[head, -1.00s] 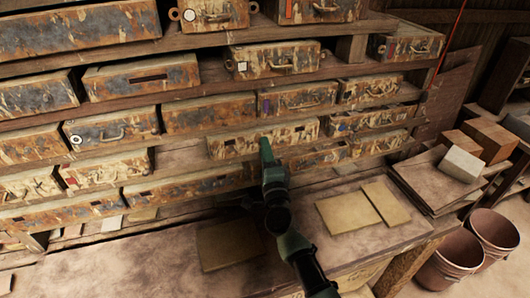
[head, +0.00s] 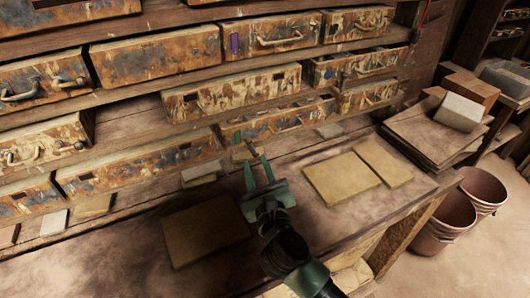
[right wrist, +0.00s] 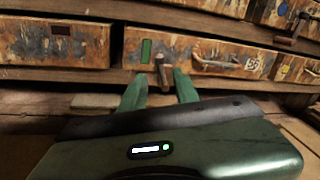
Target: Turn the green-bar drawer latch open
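The green-bar drawer (right wrist: 205,58) is a rusty, paint-worn front in the lower row in the right wrist view. It carries a green bar (right wrist: 145,51), a latch (right wrist: 163,72) and a pull handle (right wrist: 215,64) to the right. In the head view this drawer (head: 285,120) sits just beyond my right gripper. My right gripper (head: 256,160) is open and empty, its two green fingers pointing at the drawer. In the right wrist view the latch appears between and just beyond the fingertips (right wrist: 158,78). I cannot tell whether they touch it. My left gripper is not in view.
The workbench (head: 310,228) lies below the drawers, with flat tan tiles (head: 342,179) to the right and a brown tile (head: 204,234) to the left. Stacked boards (head: 425,135) and buckets (head: 445,222) stand at the right. Other drawers surround the green-bar one.

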